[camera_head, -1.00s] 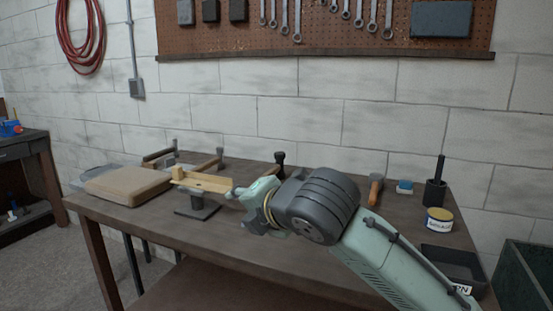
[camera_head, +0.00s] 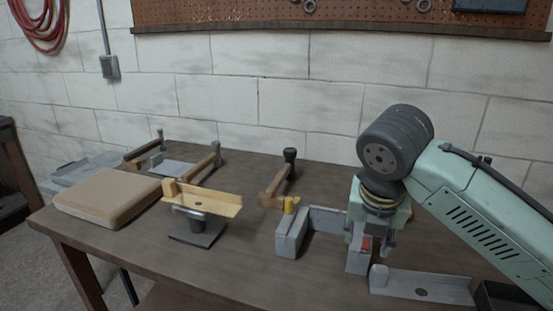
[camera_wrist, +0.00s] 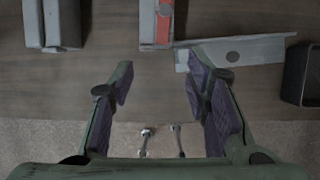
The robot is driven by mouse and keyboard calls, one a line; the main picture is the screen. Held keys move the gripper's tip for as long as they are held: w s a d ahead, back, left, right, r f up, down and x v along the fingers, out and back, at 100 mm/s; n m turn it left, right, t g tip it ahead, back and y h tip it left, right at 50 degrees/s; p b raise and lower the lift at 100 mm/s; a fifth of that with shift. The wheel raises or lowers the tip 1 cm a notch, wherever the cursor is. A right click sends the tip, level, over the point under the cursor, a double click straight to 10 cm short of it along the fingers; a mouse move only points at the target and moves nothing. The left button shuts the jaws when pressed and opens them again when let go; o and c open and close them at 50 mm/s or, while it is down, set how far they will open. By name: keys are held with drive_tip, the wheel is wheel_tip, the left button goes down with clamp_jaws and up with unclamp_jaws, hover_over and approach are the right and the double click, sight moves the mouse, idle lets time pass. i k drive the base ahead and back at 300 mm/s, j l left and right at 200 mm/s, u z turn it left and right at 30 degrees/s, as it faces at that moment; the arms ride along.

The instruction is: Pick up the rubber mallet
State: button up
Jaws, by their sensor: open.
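A mallet with a black head (camera_head: 290,156) and a wooden handle (camera_head: 275,184) lies toward the back of the bench, its handle pointing toward the front left; this seems to be the rubber mallet. My gripper (camera_head: 370,239) points down to the right of the mallet and apart from it, over the grey metal parts. In the wrist view my gripper (camera_wrist: 164,82) is open with nothing between its fingers. The mallet is out of the wrist view.
Grey blocks (camera_head: 291,236), a red-striped grey part (camera_wrist: 164,25) and a flat grey plate (camera_wrist: 240,50) lie near my gripper. A wooden piece on a stand (camera_head: 205,201), two hammers (camera_head: 205,164) and a tan pad (camera_head: 108,193) are left. The front middle bench is clear.

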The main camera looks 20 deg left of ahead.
sight(288, 173)
drive_tip(key=i+j, duration=0.3)
drive_tip(key=j, duration=0.15)
drive_tip(key=i+j, duration=0.25)
drive_tip(key=j, duration=0.2)
drive_tip(key=i+j, duration=0.3)
drive_tip(key=j, duration=0.15)
